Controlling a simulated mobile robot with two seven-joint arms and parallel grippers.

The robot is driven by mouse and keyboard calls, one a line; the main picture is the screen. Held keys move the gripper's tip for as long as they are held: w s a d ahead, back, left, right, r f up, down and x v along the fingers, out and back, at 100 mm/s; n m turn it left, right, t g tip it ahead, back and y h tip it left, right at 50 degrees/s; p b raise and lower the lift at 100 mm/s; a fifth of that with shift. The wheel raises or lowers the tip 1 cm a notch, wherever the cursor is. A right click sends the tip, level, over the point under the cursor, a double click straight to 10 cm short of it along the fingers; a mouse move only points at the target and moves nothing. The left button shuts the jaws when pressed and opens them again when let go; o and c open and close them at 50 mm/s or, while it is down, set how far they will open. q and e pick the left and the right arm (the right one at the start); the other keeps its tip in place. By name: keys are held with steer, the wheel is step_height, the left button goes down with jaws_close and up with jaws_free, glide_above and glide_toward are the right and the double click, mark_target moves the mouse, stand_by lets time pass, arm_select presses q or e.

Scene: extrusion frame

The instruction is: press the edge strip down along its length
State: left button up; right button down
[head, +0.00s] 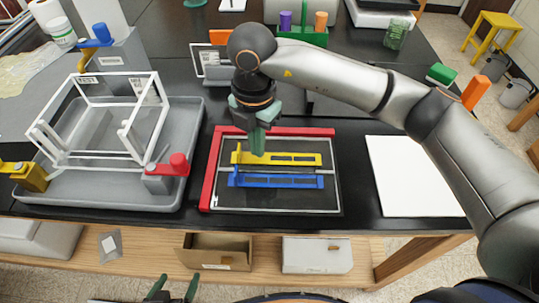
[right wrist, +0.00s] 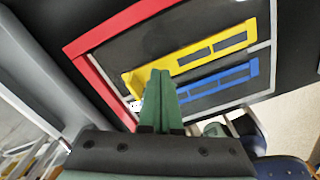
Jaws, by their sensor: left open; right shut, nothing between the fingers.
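A rectangular light-grey frame lies flat on the black table, inside a red L-shaped fence (head: 208,178). A yellow slotted bar (head: 300,159) and a blue slotted bar (head: 290,181) lie across it, side by side; both also show in the right wrist view. A thin grey line runs between the bars; I cannot tell whether it is the edge strip. My right gripper (head: 257,152) points down, shut and empty, with its green fingertips (right wrist: 160,74) over the left part of the yellow bar. Contact is unclear. My left gripper (head: 174,284) is open and empty at the bottom edge.
A grey tray (head: 100,198) on the left holds a white open frame (head: 130,125). A red-topped clamp (head: 178,165) stands at its right side. A white sheet (head: 410,178) lies on the right. Coloured blocks in a green holder (head: 312,38) stand at the back.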

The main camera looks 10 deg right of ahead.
steer(key=shift+f+b, duration=0.5)
steer(key=shift+f, duration=0.25)
stand_by(0.8)
steer(key=shift+r, duration=0.15)
steer(key=shift+r+p, duration=0.4)
steer(key=shift+r, duration=0.25)
